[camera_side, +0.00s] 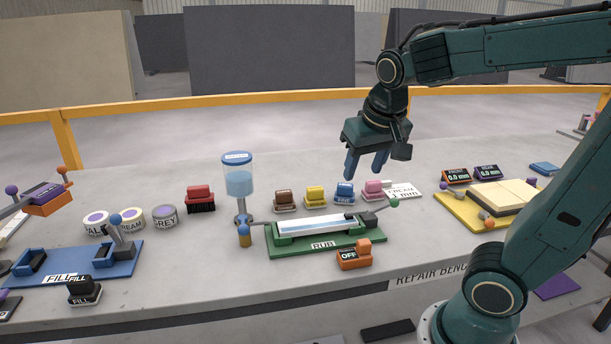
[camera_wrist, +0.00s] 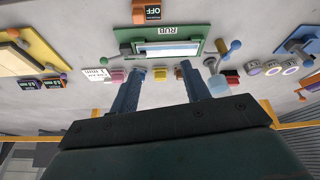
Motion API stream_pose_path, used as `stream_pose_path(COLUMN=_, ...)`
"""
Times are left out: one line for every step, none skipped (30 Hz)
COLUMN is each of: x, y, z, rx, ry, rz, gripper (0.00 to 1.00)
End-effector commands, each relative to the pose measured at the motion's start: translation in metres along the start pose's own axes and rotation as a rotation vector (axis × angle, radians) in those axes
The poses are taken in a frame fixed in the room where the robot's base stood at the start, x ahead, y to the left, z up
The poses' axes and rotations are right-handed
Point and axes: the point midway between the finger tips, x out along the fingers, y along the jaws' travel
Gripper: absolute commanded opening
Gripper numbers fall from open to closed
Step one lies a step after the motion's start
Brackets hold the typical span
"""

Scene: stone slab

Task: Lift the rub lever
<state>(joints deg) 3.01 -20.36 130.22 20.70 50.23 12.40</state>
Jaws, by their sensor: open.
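The green rub station (camera_side: 320,243) lies on the stone slab, with a pale slab clamped along its top. Its lever, a thin rod with a green knob (camera_side: 394,203), leans out at the right end beside a dark block. In the wrist view the green knob (camera_wrist: 118,56) is at the left of the station (camera_wrist: 126,36). At the other end a blue knob (camera_side: 244,230) sits above a yellow piece. My gripper (camera_side: 366,165) is open and empty, pointing down, above and behind the station. Its fingers (camera_wrist: 159,73) are apart and touch nothing.
Brown, yellow, blue and pink blocks (camera_side: 315,196) stand in a row behind the station. A clear dispenser (camera_side: 239,187) rises at left. An orange OFF switch (camera_side: 354,256) sits in front. A blue fill station (camera_side: 85,265) and a yellow board (camera_side: 468,214) flank it.

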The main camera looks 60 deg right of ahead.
Motion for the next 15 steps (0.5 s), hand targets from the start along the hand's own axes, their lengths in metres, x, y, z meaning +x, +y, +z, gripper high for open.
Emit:
stream_pose_path(x=-0.006, y=-0.002, z=0.01, rx=-0.047, ry=0.011, rz=-0.032, gripper=0.47)
stream_pose_path(x=-0.009, y=-0.004, z=0.015, rx=-0.076, ry=0.016, rz=-0.05, gripper=0.47)
stream_pose_path(x=-0.012, y=-0.005, z=0.023, rx=-0.115, ry=0.023, rz=-0.073, gripper=0.47)
stream_pose_path(x=-0.014, y=-0.007, z=0.028, rx=-0.143, ry=0.028, rz=-0.09, gripper=0.47)
stream_pose_path(x=-0.017, y=-0.009, z=0.034, rx=-0.174, ry=0.033, rz=-0.107, gripper=0.47)
stream_pose_path(x=-0.02, y=-0.01, z=0.042, rx=-0.212, ry=0.042, rz=-0.129, gripper=0.47)
stream_pose_path(x=-0.022, y=-0.012, z=0.048, rx=-0.242, ry=0.048, rz=-0.145, gripper=0.47)
stream_pose_path(x=-0.024, y=-0.013, z=0.053, rx=-0.272, ry=0.055, rz=-0.162, gripper=0.47)
stream_pose_path(x=-0.026, y=-0.015, z=0.061, rx=-0.31, ry=0.063, rz=-0.183, gripper=0.47)
stream_pose_path(x=-0.028, y=-0.016, z=0.066, rx=-0.337, ry=0.069, rz=-0.196, gripper=0.47)
stream_pose_path(x=-0.029, y=-0.017, z=0.071, rx=-0.363, ry=0.076, rz=-0.21, gripper=0.47)
stream_pose_path(x=-0.031, y=-0.018, z=0.078, rx=-0.395, ry=0.084, rz=-0.227, gripper=0.47)
stream_pose_path(x=-0.032, y=-0.019, z=0.082, rx=-0.417, ry=0.089, rz=-0.237, gripper=0.47)
stream_pose_path(x=-0.033, y=-0.02, z=0.086, rx=-0.436, ry=0.095, rz=-0.248, gripper=0.47)
stream_pose_path(x=-0.034, y=-0.021, z=0.091, rx=-0.46, ry=0.1, rz=-0.258, gripper=0.47)
